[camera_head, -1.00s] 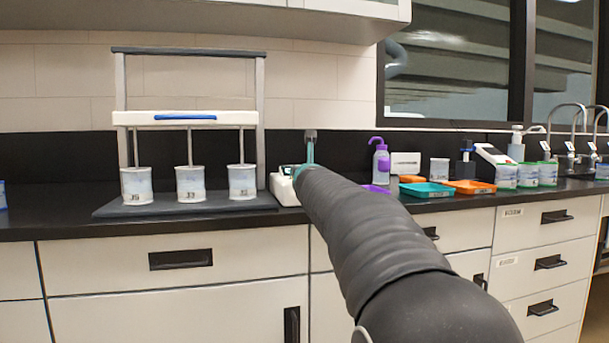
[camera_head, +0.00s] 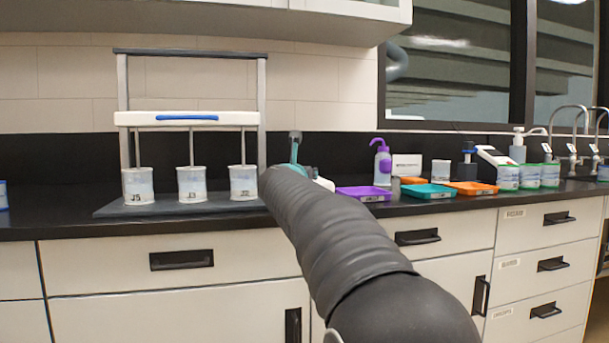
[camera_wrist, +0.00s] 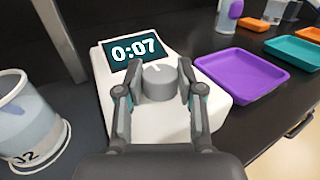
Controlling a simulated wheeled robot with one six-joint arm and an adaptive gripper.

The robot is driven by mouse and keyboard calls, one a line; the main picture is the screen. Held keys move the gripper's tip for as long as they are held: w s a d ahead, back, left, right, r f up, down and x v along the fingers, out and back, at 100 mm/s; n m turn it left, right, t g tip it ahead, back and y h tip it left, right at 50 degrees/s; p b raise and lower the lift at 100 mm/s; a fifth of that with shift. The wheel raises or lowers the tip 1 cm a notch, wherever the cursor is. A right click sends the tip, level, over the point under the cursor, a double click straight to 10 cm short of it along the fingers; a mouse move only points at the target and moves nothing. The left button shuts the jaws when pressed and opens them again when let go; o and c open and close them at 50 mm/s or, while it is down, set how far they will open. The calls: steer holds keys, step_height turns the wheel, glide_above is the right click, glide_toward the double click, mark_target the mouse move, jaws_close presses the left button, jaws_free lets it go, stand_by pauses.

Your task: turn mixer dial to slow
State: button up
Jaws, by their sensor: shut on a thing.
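The mixer's control box is white with a dark display (camera_wrist: 135,51) reading 0:07, seen in the wrist view. Its grey round dial (camera_wrist: 160,82) has a light pointer mark near the top, leaning slightly left. My gripper (camera_wrist: 160,95) has one finger on each side of the dial and is shut on it. In the head view my arm hides most of the box (camera_head: 322,183) and the dial. The mixer frame with a white bar and blue handle (camera_head: 186,117) stands to the left, its rods reaching down into three jars (camera_head: 191,184).
A purple tray (camera_head: 363,193) lies just right of the box; it also shows in the wrist view (camera_wrist: 242,75). Teal (camera_head: 429,191) and orange trays (camera_head: 472,187) and a purple-capped bottle (camera_head: 382,163) are farther right. Jar J2 (camera_wrist: 28,120) stands close on the left.

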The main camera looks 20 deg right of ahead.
steer(key=shift+r, duration=0.15)
steer(key=o, duration=1.1)
steer(key=shift+o, duration=0.2)
steer(key=shift+s, duration=0.1)
steer(key=v, duration=1.2)
steer(key=shift+a, duration=0.1)
